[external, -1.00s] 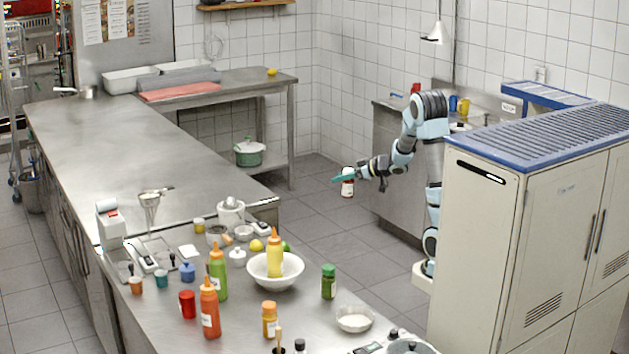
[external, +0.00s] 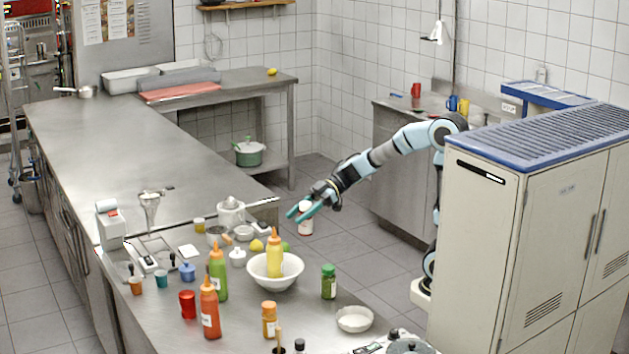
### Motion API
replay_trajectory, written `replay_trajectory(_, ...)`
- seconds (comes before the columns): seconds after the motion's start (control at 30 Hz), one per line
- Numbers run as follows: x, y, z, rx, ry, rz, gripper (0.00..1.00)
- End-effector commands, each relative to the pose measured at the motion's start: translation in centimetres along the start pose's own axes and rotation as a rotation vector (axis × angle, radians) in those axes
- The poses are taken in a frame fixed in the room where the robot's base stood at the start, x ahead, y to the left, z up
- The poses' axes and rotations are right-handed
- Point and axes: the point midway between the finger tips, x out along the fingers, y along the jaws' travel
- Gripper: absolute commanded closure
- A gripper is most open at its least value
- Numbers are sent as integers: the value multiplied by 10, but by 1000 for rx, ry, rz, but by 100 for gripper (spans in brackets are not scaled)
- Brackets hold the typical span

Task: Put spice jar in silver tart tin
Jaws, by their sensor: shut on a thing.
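The fingers cover part of the jar. A shallow, pale silvery round dish (external: 355,319) with a fluted-looking rim, which seems to be the tart tin, sits near the counter's right edge. It looks empty and lies apart from my gripper, toward the front right.
An orange jar (external: 269,321) is left of the dish. Sauce bottles crowd the counter's left. A tall cabinet (external: 490,230) stands at right.

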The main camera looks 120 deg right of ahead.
Motion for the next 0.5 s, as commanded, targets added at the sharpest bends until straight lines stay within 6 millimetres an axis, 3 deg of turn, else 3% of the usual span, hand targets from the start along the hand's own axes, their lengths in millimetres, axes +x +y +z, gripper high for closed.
replay_trajectory(0.03, 15, -26, -4, -31, 3, -67, 100)
replay_trajectory(0.2, 46, -108, -16, -118, 3, -276, 100)
replay_trajectory(0.4, 61, -205, -19, -218, 2, -517, 100)
replay_trajectory(0.5, 61, -244, -17, -256, 3, -613, 100)
